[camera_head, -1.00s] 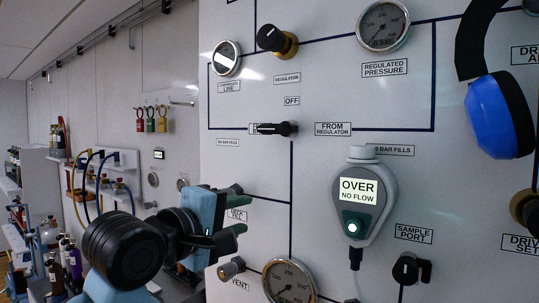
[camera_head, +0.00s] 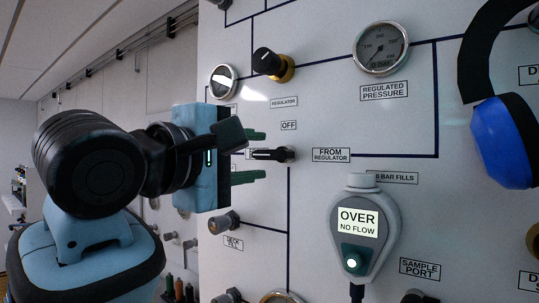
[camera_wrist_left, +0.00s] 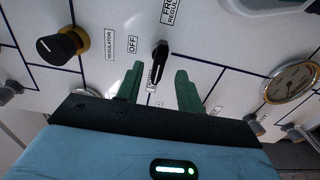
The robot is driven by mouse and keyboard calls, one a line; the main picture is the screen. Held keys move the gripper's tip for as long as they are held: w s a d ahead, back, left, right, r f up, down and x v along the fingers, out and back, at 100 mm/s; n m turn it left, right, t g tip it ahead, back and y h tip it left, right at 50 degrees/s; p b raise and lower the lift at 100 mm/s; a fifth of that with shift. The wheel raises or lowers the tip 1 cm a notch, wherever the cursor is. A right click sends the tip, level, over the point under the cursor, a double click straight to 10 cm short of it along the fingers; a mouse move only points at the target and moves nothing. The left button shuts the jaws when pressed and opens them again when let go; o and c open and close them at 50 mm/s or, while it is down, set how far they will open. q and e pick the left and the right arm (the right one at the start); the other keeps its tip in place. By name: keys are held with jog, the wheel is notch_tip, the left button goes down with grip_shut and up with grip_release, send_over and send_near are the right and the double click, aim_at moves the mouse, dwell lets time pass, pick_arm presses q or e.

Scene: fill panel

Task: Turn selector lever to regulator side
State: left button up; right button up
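The black selector lever (camera_head: 272,154) is on the white panel, under the OFF label (camera_head: 289,125) and left of the FROM REGULATOR label (camera_head: 331,155). Its handle lies horizontal and points left, over a partly covered label. My left gripper (camera_head: 256,155) is open, its green fingers above and below the lever's left end in the head view. In the left wrist view the lever (camera_wrist_left: 159,58) stands just ahead of and between the open fingertips (camera_wrist_left: 160,78), with no clear contact. My right gripper is not in view.
A black regulator knob (camera_head: 268,62) and a gauge (camera_head: 381,47) sit above the lever. A grey analyser (camera_head: 362,225) reading OVER NO FLOW hangs at lower right, and blue ear defenders (camera_head: 502,140) hang at right. A small knob (camera_head: 222,223) is below my left gripper.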

aim_at(272, 155)
pick_arm(q)
jog(key=shift+x, duration=2.4)
grip_shut()
